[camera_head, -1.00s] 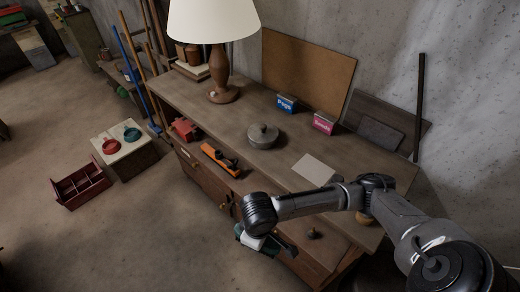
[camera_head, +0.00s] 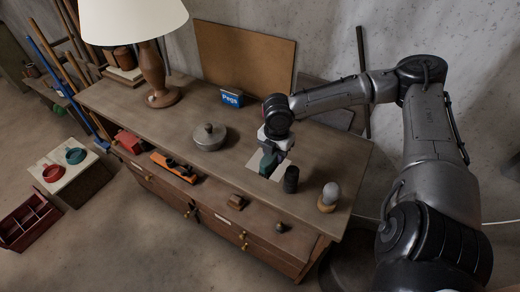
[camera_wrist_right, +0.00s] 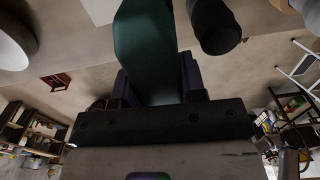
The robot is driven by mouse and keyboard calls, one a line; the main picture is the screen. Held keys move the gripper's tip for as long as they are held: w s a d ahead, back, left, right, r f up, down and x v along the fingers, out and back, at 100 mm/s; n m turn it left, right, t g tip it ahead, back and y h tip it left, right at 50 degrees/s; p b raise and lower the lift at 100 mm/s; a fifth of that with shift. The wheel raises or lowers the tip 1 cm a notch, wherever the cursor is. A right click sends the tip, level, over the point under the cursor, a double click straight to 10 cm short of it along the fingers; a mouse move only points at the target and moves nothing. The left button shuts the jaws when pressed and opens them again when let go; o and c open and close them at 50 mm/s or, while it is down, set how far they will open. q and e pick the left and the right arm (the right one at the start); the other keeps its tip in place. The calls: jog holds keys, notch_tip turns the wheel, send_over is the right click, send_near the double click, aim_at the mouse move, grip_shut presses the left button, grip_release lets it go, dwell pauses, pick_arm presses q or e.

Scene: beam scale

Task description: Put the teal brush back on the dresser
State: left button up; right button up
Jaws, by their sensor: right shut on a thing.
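The dresser (camera_head: 115,98) stands along the wall with a long brown top. My right gripper (camera_head: 270,153) is over the right part of that top, pointing down, shut on the teal brush (camera_head: 267,164). In the right wrist view the teal brush (camera_wrist_right: 147,48) sits between the two fingers of the right gripper (camera_wrist_right: 158,85). The brush's lower end is close to the dresser top; I cannot tell whether it touches. My left gripper is not in view.
A black cylinder (camera_head: 291,180) stands just right of the brush, and a pale bulb-shaped object on a wooden base (camera_head: 328,197) further right. A lidded grey pot (camera_head: 209,137) is to the left. The blue Pegs box (camera_head: 231,97) and lamp (camera_head: 152,75) stand behind.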

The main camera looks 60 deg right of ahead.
jog(key=shift+w+d+r, duration=0.1)
jog(key=shift+w+d, duration=0.05)
jog(key=shift+d, duration=0.2)
jog(key=shift+w+d, duration=0.15)
jog(key=shift+w, duration=0.15)
jog(key=w+d+f+p, duration=0.1)
jog(key=w+f, duration=0.1)
jog(key=w, duration=0.1)
jog(key=w+d+f, duration=0.1)
jog(key=w+f, duration=0.1)
jog(key=w, duration=0.1)
jog(key=w+d+f+p, duration=0.1)
jog(key=w+f, duration=0.1)
jog(key=w, duration=0.1)
jog(key=shift+w+d+p, duration=0.1)
jog(key=shift+w+p, duration=0.05)
jog(key=shift+p, duration=0.2)
jog(key=shift+w+d+f, duration=0.2)
jog(key=shift+w+f, duration=0.1)
jog(key=shift+w, duration=0.1)
jog(key=shift+f+p, duration=0.3)
jog(key=shift+f, duration=0.2)
notch_tip(320, 180, down, 3)
jog(key=shift+r+p, duration=0.1)
jog(key=shift+p, duration=0.45)
jog(key=shift+f, duration=0.25)
